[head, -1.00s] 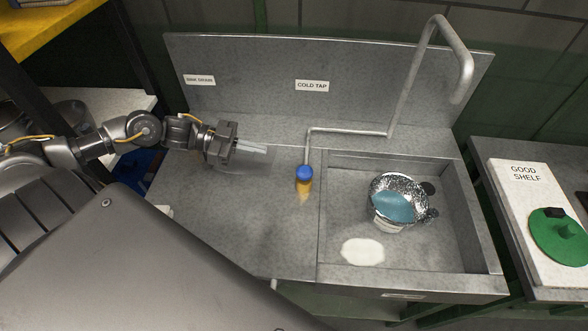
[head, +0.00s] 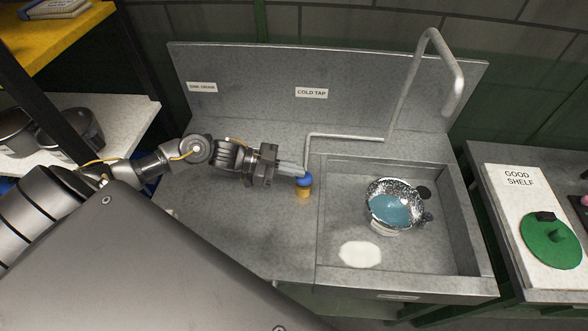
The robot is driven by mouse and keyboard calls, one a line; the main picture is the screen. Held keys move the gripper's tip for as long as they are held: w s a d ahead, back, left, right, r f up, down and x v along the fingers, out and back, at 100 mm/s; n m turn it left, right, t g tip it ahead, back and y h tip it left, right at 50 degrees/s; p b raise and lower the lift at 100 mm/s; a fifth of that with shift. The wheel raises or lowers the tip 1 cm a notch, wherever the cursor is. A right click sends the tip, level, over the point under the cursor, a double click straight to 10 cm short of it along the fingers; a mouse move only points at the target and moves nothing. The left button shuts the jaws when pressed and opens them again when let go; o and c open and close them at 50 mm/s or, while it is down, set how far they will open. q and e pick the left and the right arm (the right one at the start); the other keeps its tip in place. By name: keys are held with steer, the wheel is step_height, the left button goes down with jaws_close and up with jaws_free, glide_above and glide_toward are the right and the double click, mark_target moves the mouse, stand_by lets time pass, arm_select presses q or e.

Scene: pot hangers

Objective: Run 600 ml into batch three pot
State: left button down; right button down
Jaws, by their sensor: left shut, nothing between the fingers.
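A speckled black-and-white pot (head: 378,188) stands in the sink basin with blue-looking water (head: 392,210) in it. A grey pipe spout (head: 458,95) rises behind the basin and bends over at the top; no stream of water shows from it. The blue tap knob (head: 304,180) sits on a brass body (head: 303,193) left of the basin, joined to the pipe. A "COLD TAP" label (head: 311,92) is on the backsplash. My left gripper (head: 303,170) is shut and empty, its fingertips at the knob's upper left; I cannot tell if they touch. My right gripper is not in view.
The steel basin (head: 465,245) has a white patch (head: 360,254) on its floor. A "GOOD SHELF" board (head: 505,200) with a green lid (head: 550,240) lies at the right. Dark pots (head: 75,125) stand on a left shelf. The counter left of the tap is clear.

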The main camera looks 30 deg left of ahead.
mark_target(297, 180)
arm_select(q)
steer(key=shift+f, duration=0.9)
step_height(297, 180, down, 3)
steer(key=shift+a+r+b, duration=0.1)
steer(key=shift+b, duration=0.85)
steer(key=shift+r, duration=0.1)
steer(key=shift+s+f, duration=0.2)
steer(key=shift+f, duration=0.1)
stand_by(2.2)
